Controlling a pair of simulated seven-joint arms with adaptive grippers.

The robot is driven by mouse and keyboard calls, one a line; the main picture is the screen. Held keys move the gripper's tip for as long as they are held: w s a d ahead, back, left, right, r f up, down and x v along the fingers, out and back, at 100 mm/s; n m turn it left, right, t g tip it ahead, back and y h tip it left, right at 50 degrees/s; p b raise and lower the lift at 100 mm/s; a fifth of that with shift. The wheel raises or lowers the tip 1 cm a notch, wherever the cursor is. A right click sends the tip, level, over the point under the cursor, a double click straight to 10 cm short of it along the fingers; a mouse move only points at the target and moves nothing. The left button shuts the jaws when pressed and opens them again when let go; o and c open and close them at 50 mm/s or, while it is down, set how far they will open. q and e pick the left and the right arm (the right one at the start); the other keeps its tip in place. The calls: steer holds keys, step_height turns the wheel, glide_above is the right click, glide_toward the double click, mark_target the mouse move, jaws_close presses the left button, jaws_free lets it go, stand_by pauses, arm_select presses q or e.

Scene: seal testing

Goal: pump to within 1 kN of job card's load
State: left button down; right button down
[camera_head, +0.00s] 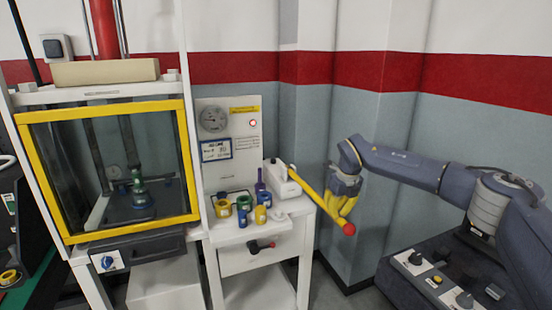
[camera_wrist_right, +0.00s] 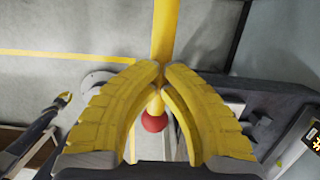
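The hand pump (camera_head: 283,178) is a white unit on the small white table. Its yellow lever (camera_head: 313,194) slopes down to the right and ends in a red knob (camera_head: 348,229). My right gripper (camera_head: 340,207) is at the lever near the knob. In the right wrist view its yellow fingertips (camera_wrist_right: 163,68) are together over the lever (camera_wrist_right: 163,30); I cannot tell whether they clasp it. The red knob (camera_wrist_right: 154,122) shows between the fingers. A round gauge (camera_head: 213,118) and a blue-edged card (camera_head: 216,150) are on the white panel; their figures are too small to read.
The press stands at left behind a yellow-framed guard (camera_head: 105,108); a green fixture (camera_head: 138,190) is inside. Several coloured cups, including a yellow one (camera_head: 223,208), stand on the table (camera_head: 285,208). A drawer handle (camera_head: 262,246) is below. A dark control box (camera_head: 430,275) is at lower right.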

steer(key=s+x, duration=0.1)
steer(key=x, duration=0.5)
steer(key=shift+s+d, duration=0.2)
steer(key=shift+d, duration=0.05)
stand_by(0.4)
steer(key=r, duration=1.3)
steer(key=shift+w+a+r, duration=0.1)
steer(key=shift+w+r, duration=0.05)
steer(key=shift+w, duration=0.15)
stand_by(2.3)
steer(key=shift+s+f, duration=0.1)
steer(key=shift+f, duration=1.5)
steer(key=shift+w+v, duration=0.15)
steer(key=shift+v, duration=0.7)
steer(key=shift+w+v, duration=0.15)
steer(key=shift+v, duration=0.65)
steer(key=s+d+r, duration=0.1)
steer(key=s+r, duration=0.2)
steer(key=r, duration=0.4)
steer(key=shift+s, duration=0.25)
